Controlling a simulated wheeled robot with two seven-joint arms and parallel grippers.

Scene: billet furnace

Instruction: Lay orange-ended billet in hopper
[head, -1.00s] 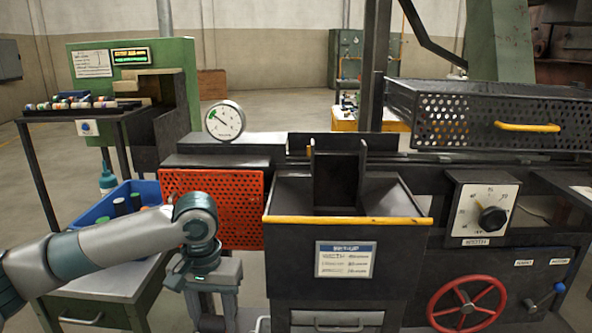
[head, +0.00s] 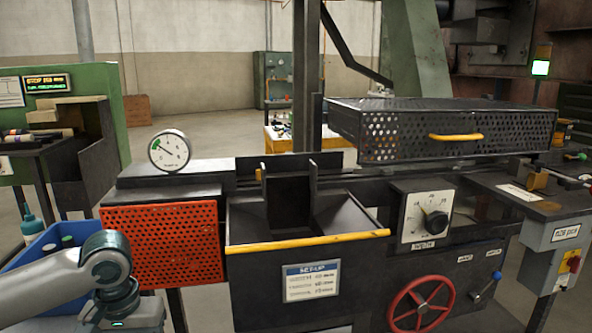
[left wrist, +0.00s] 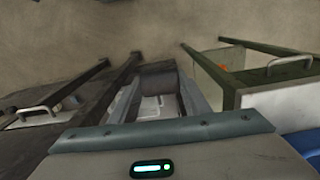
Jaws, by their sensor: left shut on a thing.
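The hopper (head: 305,215) is a dark, open-topped, sloped box with a yellow front lip, at the centre of the head view. It looks empty from here. My left gripper (left wrist: 160,88) points down; in the head view only its upper body shows at the lower left, left of the hopper and in front of the orange perforated panel. Its fingers are below the head view's edge. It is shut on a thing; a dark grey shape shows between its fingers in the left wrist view. No orange end can be made out on it. My right gripper is out of view.
The orange panel (head: 162,245) and a round gauge (head: 170,151) stand left of the hopper. A blue bin (head: 28,250) with cylinders is at the left. A perforated cover (head: 440,130) with a yellow handle, a dial (head: 428,218) and a red handwheel (head: 422,305) are at the right.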

